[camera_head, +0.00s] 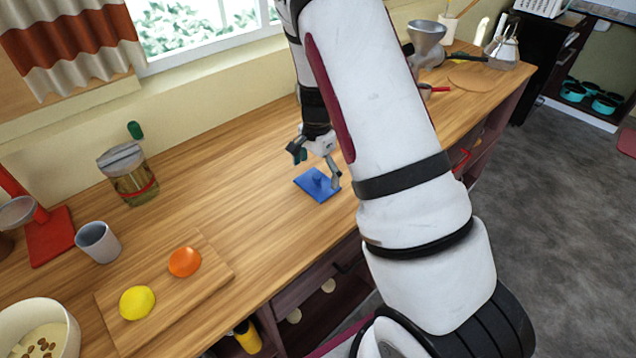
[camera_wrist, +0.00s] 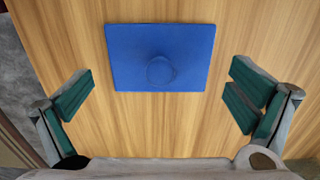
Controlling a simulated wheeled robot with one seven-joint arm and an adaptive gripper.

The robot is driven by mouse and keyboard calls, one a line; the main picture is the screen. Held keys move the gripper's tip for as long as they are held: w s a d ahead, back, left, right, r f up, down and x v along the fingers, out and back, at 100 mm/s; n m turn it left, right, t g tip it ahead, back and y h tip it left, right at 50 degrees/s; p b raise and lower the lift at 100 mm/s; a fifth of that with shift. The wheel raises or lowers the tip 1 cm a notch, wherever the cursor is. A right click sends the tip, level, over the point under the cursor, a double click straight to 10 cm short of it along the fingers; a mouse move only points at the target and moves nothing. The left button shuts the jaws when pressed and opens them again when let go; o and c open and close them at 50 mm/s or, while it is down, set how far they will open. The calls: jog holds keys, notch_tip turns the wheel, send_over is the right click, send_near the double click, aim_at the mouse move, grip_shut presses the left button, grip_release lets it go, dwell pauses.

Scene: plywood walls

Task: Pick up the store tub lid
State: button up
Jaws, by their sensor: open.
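The store tub lid (camera_head: 314,187) is a flat blue square with a small round knob in its middle. It lies flat on the wooden counter, near the front edge. The wrist view shows the lid (camera_wrist: 135,45) ahead of my gripper (camera_wrist: 160,98), roughly centred between the two fingers. My gripper (camera_head: 318,170) is above the lid, pointing down, with its fingers wide apart and nothing between them. The green finger pads do not touch the lid in the wrist view. My arm hides part of the counter to the right of the lid.
A glass jar (camera_head: 135,182), a grey cup (camera_head: 98,242) and a cutting board (camera_head: 205,285) with an orange and a lemon are on the left. The counter (camera_head: 235,170) left of the lid is clear.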

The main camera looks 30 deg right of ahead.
jog(key=shift+f, duration=1.05)
jog(key=c, duration=1.6)
jog(key=shift+c, duration=0.3)
